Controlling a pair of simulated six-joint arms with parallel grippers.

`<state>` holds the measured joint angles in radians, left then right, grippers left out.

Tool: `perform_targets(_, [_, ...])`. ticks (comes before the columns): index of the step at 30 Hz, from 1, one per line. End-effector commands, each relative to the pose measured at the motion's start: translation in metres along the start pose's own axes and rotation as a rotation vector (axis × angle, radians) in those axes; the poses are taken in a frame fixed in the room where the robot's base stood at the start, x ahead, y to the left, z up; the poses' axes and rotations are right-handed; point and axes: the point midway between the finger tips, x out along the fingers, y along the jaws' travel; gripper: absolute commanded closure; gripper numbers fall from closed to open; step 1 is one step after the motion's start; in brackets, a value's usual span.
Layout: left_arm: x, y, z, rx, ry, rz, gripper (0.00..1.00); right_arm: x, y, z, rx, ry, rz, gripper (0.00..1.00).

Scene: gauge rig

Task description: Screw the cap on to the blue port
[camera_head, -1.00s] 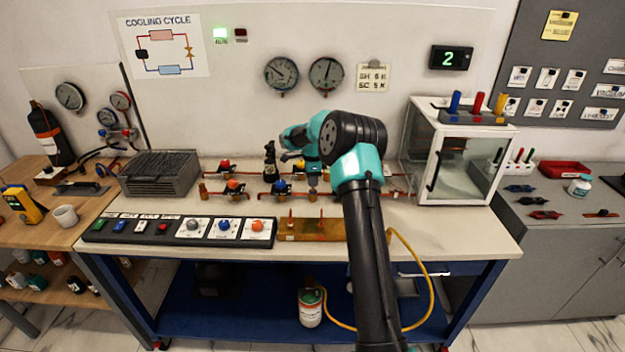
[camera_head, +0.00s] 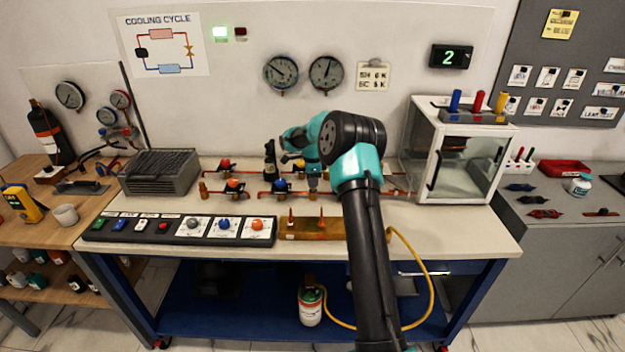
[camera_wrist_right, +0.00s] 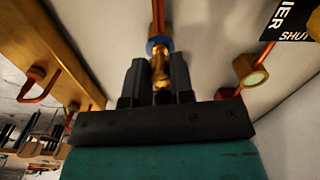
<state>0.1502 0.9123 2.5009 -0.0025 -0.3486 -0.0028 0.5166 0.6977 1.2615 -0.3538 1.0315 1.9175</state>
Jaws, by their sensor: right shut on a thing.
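The blue port shows in the right wrist view as a blue ring (camera_wrist_right: 158,43) on a brass fitting at the end of a copper pipe. The brass cap (camera_wrist_right: 158,66) is directly below it in that picture, in line with the ring and looking close against it. I cannot tell whether the threads are engaged. My right gripper (camera_wrist_right: 160,72) is shut on the cap, one dark finger on each side. In the head view my right gripper (camera_head: 313,184) points down at the back of the bench, and the cap and port cannot be made out there. My left gripper is out of view.
A second brass port (camera_wrist_right: 254,77) sits to the right of the gripper in the wrist view. In the head view, valves with orange (camera_head: 232,184) and blue handles stand left of my arm. A glass-fronted white cabinet (camera_head: 428,150) stands to the right.

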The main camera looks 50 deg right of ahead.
Motion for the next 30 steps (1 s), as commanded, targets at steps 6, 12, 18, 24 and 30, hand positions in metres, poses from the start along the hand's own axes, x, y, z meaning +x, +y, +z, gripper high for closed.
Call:
perform_targets(6, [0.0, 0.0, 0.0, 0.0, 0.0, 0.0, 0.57, 0.005, 0.0, 0.0, 0.0, 0.0, 0.001, 1.0])
perform_targets(12, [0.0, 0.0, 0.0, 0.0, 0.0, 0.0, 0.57, 0.01, 0.0, 0.0, 0.0, 0.001, 0.002, 1.0])
perform_targets(18, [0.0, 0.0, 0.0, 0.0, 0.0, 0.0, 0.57, 0.014, 0.0, 0.0, 0.0, 0.0, 0.001, 1.0])
perform_targets(24, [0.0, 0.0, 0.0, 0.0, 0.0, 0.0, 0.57, 0.014, 0.0, 0.0, 0.0, 0.0, 0.001, 1.0])
perform_targets(30, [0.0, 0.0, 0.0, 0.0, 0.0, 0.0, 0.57, 0.014, 0.0, 0.0, 0.0, 0.0, 0.001, 1.0])
